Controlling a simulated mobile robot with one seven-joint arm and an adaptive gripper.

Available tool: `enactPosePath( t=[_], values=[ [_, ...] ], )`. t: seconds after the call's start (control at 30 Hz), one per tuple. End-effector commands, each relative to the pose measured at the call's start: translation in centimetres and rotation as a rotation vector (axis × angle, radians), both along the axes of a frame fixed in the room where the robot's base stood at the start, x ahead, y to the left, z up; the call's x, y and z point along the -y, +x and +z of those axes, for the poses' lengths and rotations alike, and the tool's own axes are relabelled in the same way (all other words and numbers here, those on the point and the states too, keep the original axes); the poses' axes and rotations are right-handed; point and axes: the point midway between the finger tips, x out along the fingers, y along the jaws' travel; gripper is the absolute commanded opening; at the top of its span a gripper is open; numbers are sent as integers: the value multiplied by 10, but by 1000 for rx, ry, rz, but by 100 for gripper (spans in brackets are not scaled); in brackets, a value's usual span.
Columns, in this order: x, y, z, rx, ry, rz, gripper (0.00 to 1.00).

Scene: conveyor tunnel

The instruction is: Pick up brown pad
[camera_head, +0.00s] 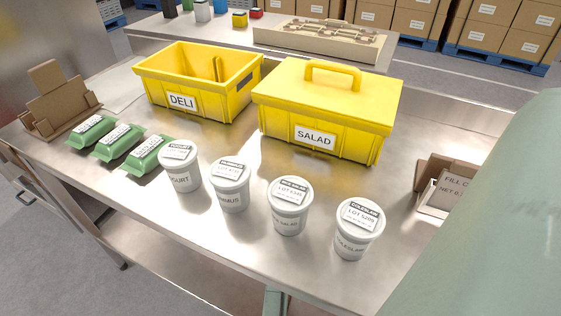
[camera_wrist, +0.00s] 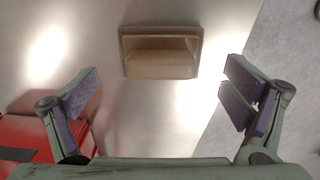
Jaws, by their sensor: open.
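A brown block-like thing (camera_wrist: 160,66), which looks like the brown pad, lies on the steel surface at the top middle of the wrist view. It has a darker raised rim and a paler lower face. My gripper (camera_wrist: 160,92) is open, with its purple-padded fingers apart to the left and right of the brown thing. The fingers do not touch it, and nothing is held. In the head view I cannot make out the brown pad or my gripper; my pale green arm covers the right side.
A red object (camera_wrist: 35,140) lies beside the left finger; floor (camera_wrist: 285,60) shows past the table edge at right. The steel table (camera_head: 215,150) bears a yellow DELI bin (camera_head: 160,92), a lidded SALAD box (camera_head: 285,120), several white tubs (camera_head: 287,212), green packs (camera_head: 120,140) and cardboard holders (camera_head: 60,105).

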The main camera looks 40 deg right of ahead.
Motion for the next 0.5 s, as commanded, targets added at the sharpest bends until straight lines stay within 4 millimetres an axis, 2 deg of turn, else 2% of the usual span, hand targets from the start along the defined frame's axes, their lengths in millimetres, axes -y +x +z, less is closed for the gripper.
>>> enactPosePath(
  t=[0.2, 0.5],
  values=[
    [-1, -1, -30, -1, 2, 0, 94],
    [-1, -1, -36, 0, 0, 0, 94]
  ],
)
